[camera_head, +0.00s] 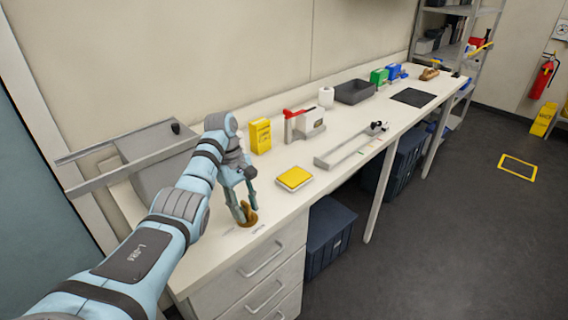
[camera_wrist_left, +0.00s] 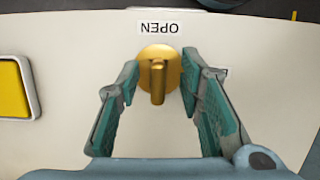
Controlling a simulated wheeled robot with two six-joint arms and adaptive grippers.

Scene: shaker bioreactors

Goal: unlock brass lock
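The brass lock (camera_head: 247,217) is on the white bench top near its front edge. In the left wrist view the brass lock (camera_wrist_left: 158,68) is a round gold plate with a raised bar-shaped knob lying up-down in the picture. An upside-down OPEN label (camera_wrist_left: 158,27) sits just above it. A second label (camera_wrist_left: 223,73) to its right is mostly hidden by a finger. My left gripper (camera_head: 243,203) is down at the lock. In the wrist view the left gripper (camera_wrist_left: 158,84) is open, one finger on each side of the knob, with gaps showing. My right gripper is not in view.
A yellow-topped pad (camera_head: 294,178) lies right of the lock. A yellow box (camera_head: 260,136), a red-handled device (camera_head: 303,124) and a long metal rail instrument (camera_head: 350,146) stand farther along. A grey machine (camera_head: 155,155) is behind my left arm. The bench around the lock is clear.

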